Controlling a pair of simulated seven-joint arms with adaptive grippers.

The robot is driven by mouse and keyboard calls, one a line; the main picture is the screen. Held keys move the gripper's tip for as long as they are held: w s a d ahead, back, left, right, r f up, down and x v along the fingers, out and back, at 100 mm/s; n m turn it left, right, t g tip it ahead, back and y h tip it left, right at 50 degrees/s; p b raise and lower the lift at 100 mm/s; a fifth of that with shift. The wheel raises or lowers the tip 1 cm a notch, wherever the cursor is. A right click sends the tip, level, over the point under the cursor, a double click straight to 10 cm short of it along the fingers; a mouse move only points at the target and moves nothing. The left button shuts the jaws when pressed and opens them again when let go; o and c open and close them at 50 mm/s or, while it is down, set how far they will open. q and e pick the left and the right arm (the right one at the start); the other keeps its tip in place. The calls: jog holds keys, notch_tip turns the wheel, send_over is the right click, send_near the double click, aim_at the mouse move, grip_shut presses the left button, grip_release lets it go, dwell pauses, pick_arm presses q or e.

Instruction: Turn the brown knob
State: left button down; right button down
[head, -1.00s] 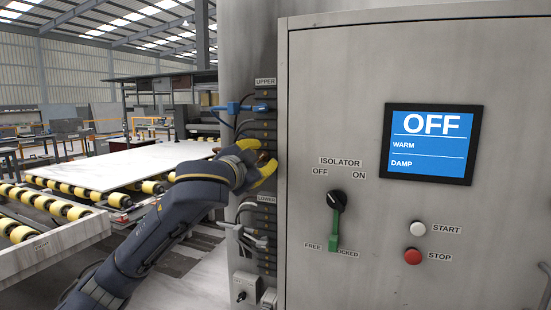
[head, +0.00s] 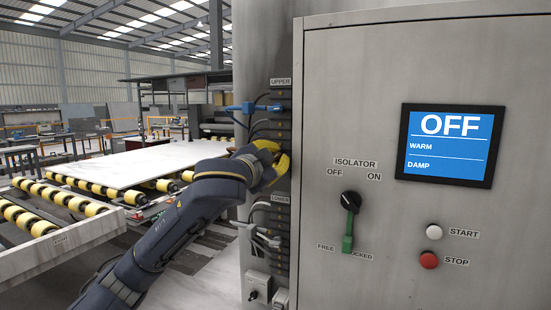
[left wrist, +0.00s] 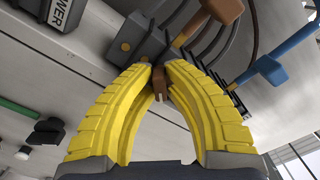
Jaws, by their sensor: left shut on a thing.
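My left gripper (head: 272,165) is at the dark terminal strip on the left side of the grey cabinet, between the UPPER and LOWER labels. In the left wrist view its yellow fingers (left wrist: 158,66) meet at the tips, shut on a small brown piece, the brown knob (left wrist: 159,82). The fingers cover part of it, so its full shape and turn angle are hidden. In the head view the yellow fingers hide it. My right gripper is not in view.
Another brown part (left wrist: 222,8) is close by in the left wrist view. The cabinet front has an isolator handle (head: 348,222), a screen (head: 445,146) reading OFF, and two buttons.

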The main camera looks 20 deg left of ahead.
pick_arm(q)
jog(key=shift+m, duration=3.2)
jog(key=c, duration=1.5)
grip_release()
jog(key=shift+o, duration=0.2)
jog(key=shift+s, duration=0.1)
jog(key=s+a, duration=0.1)
jog(key=s, duration=1)
jog(key=shift+s+a, duration=0.3)
jog(key=shift+s, duration=0.05)
